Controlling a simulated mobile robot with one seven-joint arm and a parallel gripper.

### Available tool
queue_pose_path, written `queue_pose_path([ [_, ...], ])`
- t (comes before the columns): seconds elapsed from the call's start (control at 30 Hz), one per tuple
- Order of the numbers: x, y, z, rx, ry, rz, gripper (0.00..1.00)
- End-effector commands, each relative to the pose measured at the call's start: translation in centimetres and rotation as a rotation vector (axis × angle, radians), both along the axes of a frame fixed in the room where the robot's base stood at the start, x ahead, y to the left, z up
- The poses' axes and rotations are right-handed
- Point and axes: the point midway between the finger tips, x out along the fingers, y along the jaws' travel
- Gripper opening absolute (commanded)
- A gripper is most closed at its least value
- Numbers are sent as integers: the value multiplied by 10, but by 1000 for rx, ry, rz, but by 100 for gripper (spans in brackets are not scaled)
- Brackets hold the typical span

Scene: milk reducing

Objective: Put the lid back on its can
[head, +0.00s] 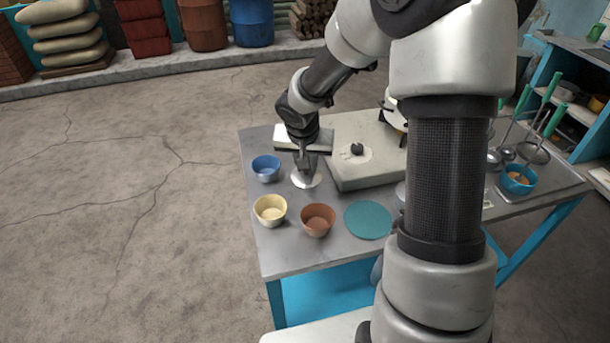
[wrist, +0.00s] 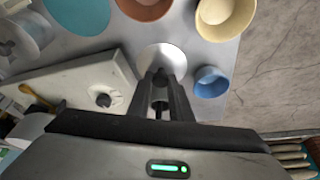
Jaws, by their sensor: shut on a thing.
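My gripper (head: 304,168) points down at a pale metal lid (head: 312,181) near the left side of the grey table (head: 275,245). In the wrist view my gripper (wrist: 161,75) is shut on the lid's handle, and the round lid (wrist: 162,58) shows beyond the fingertips. I cannot tell whether the lid touches the table. A pale metal vessel, perhaps the can (wrist: 22,38), shows at the left edge of the wrist view. In the head view my arm hides most of that area, and only a sliver of pale metal shows beside it.
Blue (head: 266,168), yellow (head: 270,210) and brown (head: 318,219) bowls stand close around the lid. A flat teal disc (head: 369,220) lies right of the brown bowl. A pale slab (head: 350,180) with a dark knob stands right of my gripper. An orange-filled teal bowl (head: 518,180) stands far right.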

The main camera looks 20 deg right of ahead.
Motion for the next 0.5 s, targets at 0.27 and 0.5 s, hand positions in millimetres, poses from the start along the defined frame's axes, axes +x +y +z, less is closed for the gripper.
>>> queue_pose_path([
  [0.27,1,0,42,0,-2,-1,0],
  [0.5,-3,0,54,-3,-2,15,0],
])
